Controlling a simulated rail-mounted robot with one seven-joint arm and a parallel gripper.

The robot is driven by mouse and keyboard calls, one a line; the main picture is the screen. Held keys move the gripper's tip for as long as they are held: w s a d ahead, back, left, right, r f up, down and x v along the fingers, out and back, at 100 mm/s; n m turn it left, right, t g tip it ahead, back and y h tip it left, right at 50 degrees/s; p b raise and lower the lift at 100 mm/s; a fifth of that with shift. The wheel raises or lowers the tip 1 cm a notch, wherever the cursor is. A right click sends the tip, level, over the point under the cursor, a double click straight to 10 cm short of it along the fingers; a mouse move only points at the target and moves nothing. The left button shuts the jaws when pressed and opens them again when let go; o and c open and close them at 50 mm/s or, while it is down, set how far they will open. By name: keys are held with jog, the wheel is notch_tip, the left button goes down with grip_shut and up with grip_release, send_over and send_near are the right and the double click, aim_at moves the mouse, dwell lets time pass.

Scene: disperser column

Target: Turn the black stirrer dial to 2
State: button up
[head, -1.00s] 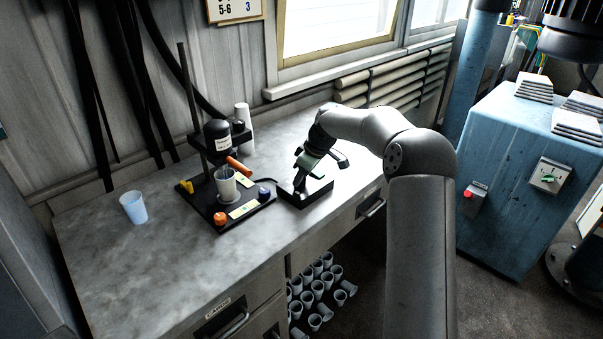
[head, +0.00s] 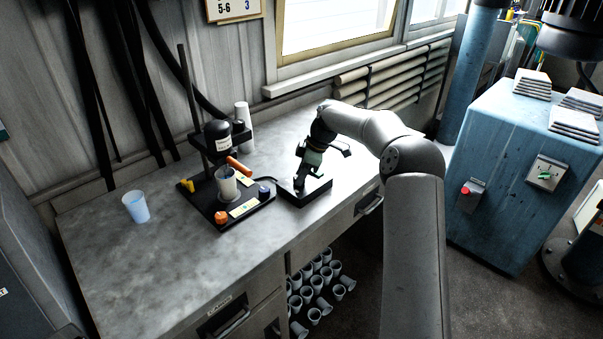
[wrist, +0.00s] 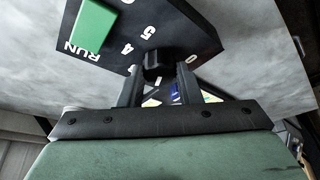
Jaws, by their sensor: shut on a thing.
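The black stirrer dial (wrist: 155,62) shows at the middle of the wrist view, on a black panel (wrist: 205,38) with white numerals around it. A 5, a 4 and a 0 can be read; the dial's pointer cannot be made out. My gripper (wrist: 159,75) has a finger on either side of the dial and is shut on it. In the head view my gripper (head: 300,183) is down at the black control box (head: 322,189) on the bench, and it hides the dial there.
A green switch (wrist: 92,25) marked RUN sits beside the dial. Left of the box stands the disperser (head: 217,136) with an orange handle (head: 238,167) and a cup (head: 227,185) under it. A blue cup (head: 136,206) stands farther left. The bench front is clear.

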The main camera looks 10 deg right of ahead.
jog(key=o, duration=1)
jog(key=shift+r, duration=0.15)
jog(key=v, duration=1.7)
jog(key=shift+s, duration=0.1)
